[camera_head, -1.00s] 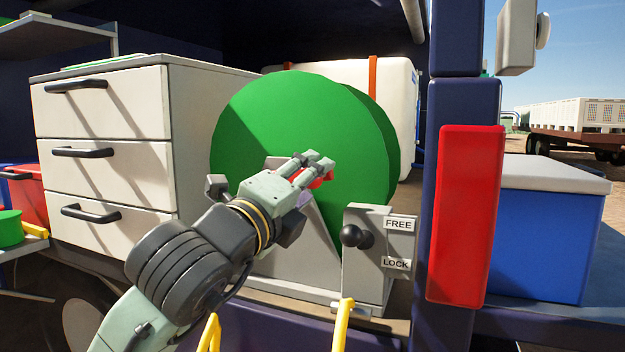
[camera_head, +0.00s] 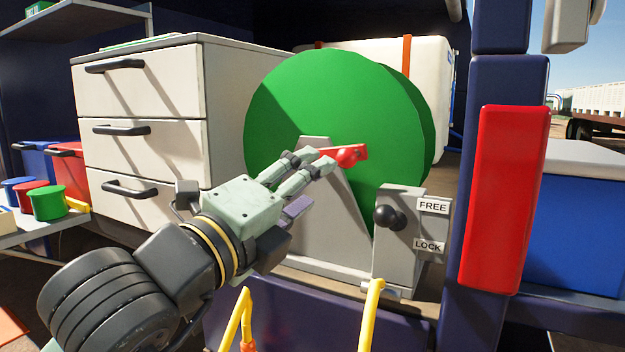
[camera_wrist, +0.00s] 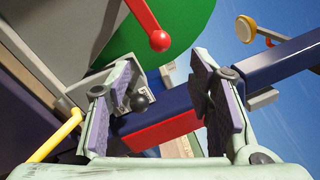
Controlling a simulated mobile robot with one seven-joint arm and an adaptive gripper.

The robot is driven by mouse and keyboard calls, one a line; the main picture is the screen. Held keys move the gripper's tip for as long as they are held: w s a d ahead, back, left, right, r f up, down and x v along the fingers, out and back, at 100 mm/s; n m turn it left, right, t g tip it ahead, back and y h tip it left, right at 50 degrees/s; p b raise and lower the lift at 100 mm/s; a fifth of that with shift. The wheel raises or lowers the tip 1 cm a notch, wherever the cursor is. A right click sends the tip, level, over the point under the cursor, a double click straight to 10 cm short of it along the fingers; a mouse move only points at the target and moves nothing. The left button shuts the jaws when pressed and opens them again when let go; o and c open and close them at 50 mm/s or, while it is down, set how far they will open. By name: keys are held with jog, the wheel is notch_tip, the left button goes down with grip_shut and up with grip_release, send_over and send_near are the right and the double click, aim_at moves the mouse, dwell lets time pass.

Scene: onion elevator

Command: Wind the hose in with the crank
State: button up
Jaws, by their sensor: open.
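The hose reel (camera_head: 290,105) shows a large green disc on a grey stand. Its red crank (camera_head: 347,153) sits at the disc's middle, with a red knob; in the wrist view the crank's arm and round knob (camera_wrist: 160,41) are at the top. My gripper (camera_head: 325,164) is open and empty, just left of and in front of the crank in the head view. In the wrist view, the knob is beyond and above the gap between my fingers (camera_wrist: 165,92), not between the pads. No hose can be made out.
A grey lock box (camera_head: 402,250) with a black knob (camera_head: 390,217) stands right of the reel; the knob is nearer the FREE label. A blue post with a red panel (camera_head: 503,200) is farther right. Yellow rails (camera_head: 371,315) stand in front; white drawers (camera_head: 140,135) are left.

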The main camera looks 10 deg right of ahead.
aim_at(338, 158)
jog(key=w+d+n+g+h+p, duration=0.1)
jog(key=w+d+n+g+p, duration=0.1)
jog(key=n, duration=0.6)
jog(key=w+d+r+n+g+p, duration=0.1)
jog(key=w+d+n+p, duration=0.2)
jog(key=n+p, duration=0.3)
jog(key=w+d+n+g+h+p, duration=0.1)
jog(key=w+n+p, duration=0.3)
jog(key=n, duration=0.8)
jog(key=shift+w+d+r+g+h, duration=0.1)
jog(key=shift+d+r+g+h, duration=0.25)
jog(key=shift+d+g, duration=0.45)
grip_shut()
